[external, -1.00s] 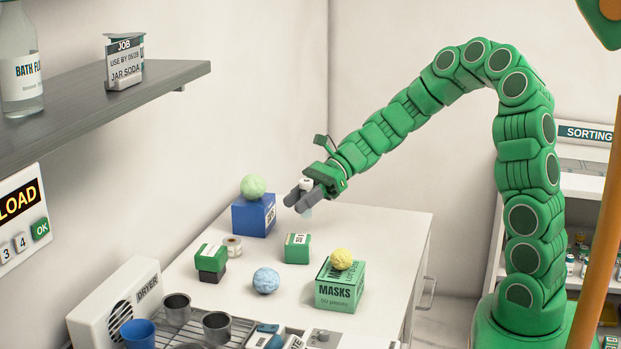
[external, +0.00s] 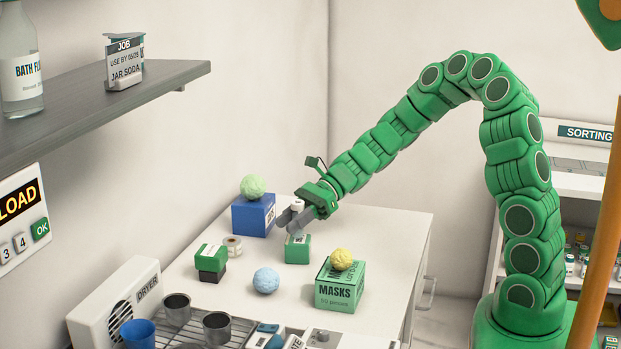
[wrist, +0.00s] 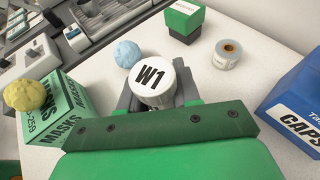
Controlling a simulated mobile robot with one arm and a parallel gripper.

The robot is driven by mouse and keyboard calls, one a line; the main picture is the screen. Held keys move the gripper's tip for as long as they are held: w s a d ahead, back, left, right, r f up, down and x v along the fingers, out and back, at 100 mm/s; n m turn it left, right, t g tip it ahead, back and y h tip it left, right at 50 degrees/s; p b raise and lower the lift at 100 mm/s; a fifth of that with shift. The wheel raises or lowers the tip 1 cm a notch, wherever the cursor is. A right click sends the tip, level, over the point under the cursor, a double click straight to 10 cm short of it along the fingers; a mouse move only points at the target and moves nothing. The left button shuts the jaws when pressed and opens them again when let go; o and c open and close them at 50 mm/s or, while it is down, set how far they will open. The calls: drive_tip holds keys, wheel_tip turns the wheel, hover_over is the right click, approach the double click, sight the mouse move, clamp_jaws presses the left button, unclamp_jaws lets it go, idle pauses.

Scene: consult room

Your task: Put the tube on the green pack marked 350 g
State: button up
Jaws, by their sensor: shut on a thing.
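My gripper (external: 287,221) is shut on the tube, whose white cap (external: 297,204) shows above the fingers. In the wrist view the tube and gripper hide that pack. Another green pack (external: 211,257) sits on a black block at the left; it also shows in the wrist view (wrist: 184,17). Their weight marks are too small to read.
A green MASKS box (external: 340,288) with a yellow ball stands front right. A blue box (external: 254,217) with a green ball stands behind. A blue ball (external: 266,280) and a label roll (external: 233,245) lie nearby. The table's right side is clear.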

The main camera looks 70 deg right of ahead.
drive_tip(key=shift+f, duration=0.1)
drive_tip(key=o, duration=1)
